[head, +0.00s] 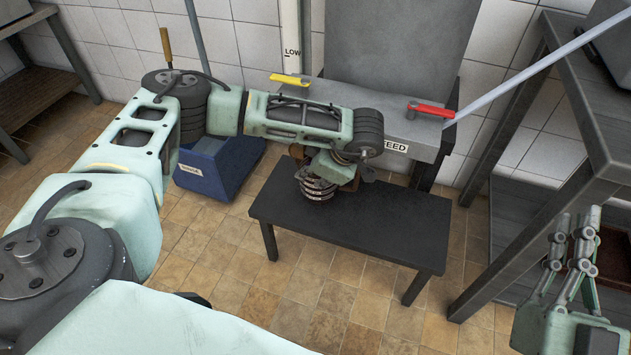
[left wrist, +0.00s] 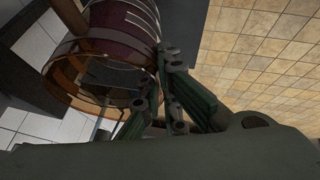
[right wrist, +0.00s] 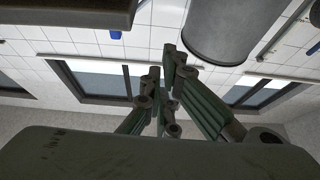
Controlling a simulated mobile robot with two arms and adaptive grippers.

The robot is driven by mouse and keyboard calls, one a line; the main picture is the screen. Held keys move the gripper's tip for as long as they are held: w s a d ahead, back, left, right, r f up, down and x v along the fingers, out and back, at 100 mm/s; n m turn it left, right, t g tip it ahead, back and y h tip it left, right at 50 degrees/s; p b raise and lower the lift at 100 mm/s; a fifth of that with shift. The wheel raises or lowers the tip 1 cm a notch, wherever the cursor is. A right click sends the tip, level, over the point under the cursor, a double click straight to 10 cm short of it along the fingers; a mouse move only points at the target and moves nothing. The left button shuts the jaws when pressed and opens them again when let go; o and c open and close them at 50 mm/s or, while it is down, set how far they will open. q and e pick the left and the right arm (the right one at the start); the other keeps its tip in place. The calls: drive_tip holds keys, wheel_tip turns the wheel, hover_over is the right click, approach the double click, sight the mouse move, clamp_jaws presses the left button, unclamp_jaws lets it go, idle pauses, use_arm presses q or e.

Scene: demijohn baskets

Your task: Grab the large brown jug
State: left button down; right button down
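The brown jug (head: 320,191) stands on the small black table (head: 372,226), with pale bands around it. My left arm hides its upper part in the head view. In the left wrist view the glassy brown jug (left wrist: 112,38) fills the upper left. My left gripper (left wrist: 157,62) looks open, its fingertips right beside the banded side; whether they touch it I cannot tell. In the head view that gripper is mostly hidden behind its own wrist. My right gripper (head: 573,220) is open and empty at the lower right, far from the jug; its fingers (right wrist: 160,62) show nothing between them.
A blue bin (head: 208,172) stands left of the table. Behind is a grey machine (head: 402,50) with a yellow handle (head: 289,80) and a red handle (head: 431,109). A dark metal rack (head: 573,95) stands at the right. The table's right half is bare.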

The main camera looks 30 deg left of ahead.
use_arm(q)
drive_tip(key=shift+w+r, duration=0.3)
drive_tip(key=shift+r, duration=0.1)
